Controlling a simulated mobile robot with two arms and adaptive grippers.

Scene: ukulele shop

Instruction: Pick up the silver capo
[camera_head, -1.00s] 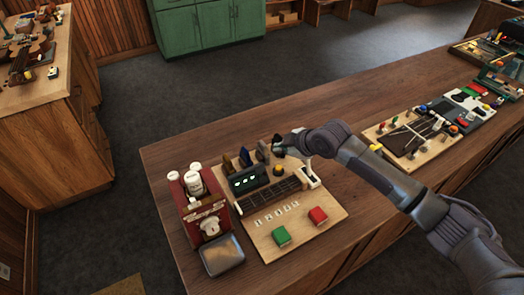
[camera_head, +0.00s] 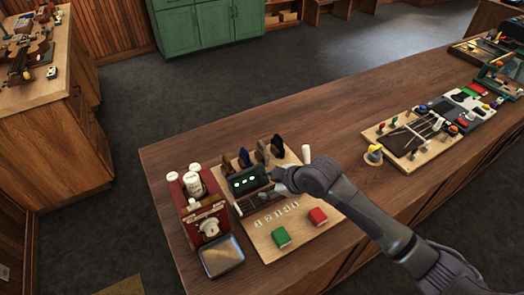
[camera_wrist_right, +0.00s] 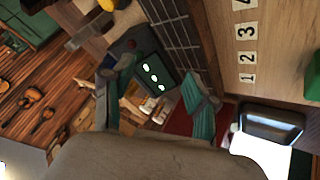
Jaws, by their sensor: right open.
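I cannot clearly pick out the silver capo in either view. A small pale upright piece (camera_head: 306,154) stands at the back right of the wooden board (camera_head: 330,226), but I cannot tell what it is. My right gripper (camera_head: 280,178) is over the board, beside a dark box with green lights (camera_head: 249,181). In the right wrist view my right gripper (camera_wrist_right: 160,76) has its two teal fingers apart, with the dark box (camera_wrist_right: 158,72) and fretboard (camera_wrist_right: 170,32) beyond them. My arm hides part of the fretboard in the head view. My left gripper is out of view.
Several picks (camera_head: 262,151) stand behind the box.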

